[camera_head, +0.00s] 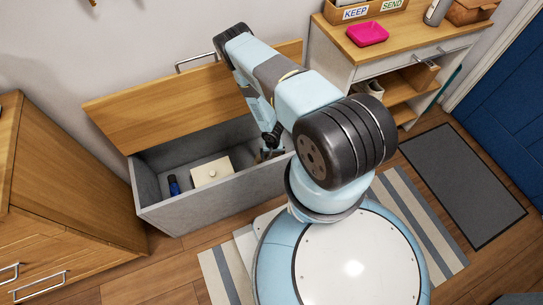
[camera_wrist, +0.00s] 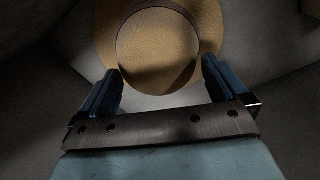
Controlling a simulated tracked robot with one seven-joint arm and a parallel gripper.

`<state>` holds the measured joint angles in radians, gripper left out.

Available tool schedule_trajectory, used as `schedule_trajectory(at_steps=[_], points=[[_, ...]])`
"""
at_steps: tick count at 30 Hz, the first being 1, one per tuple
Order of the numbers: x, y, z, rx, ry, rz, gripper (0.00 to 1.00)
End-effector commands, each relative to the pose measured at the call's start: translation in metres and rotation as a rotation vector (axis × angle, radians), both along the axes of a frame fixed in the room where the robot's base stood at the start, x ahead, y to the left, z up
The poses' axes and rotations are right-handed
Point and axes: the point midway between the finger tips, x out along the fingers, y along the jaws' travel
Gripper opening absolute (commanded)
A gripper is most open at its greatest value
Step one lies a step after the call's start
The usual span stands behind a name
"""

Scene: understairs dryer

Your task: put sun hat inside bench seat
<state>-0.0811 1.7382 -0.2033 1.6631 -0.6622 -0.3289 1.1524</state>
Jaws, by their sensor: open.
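The bench seat (camera_head: 215,207) is a grey box, and its wooden lid (camera_head: 165,100) stands raised. My gripper (camera_head: 270,150) is down inside its right end, partly hidden by my arm. In the wrist view my gripper (camera_wrist: 162,72) is open, its two fingers apart with nothing clasped between them. The sun hat (camera_wrist: 157,40) is tan with a round crown and brim, and it lies on a grey surface just beyond the fingertips. I cannot make out the hat in the head view, where my arm covers that end of the bench.
A cream box (camera_head: 211,172) and a small blue item (camera_head: 174,185) lie in the bench. A wooden cabinet (camera_head: 70,190) stands at left. A dark mat (camera_head: 462,185) lies on the floor.

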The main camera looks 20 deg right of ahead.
Motion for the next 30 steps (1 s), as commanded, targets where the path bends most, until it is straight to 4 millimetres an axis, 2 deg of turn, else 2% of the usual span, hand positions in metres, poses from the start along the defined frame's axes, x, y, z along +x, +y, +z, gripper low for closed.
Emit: schedule_trajectory(at_steps=[7,30], points=[[0.0,-0.001,0.003,0.0,0.0,-0.003,1.0],[0.0,-0.002,0.041,0.0,0.0,-0.005,1.0]])
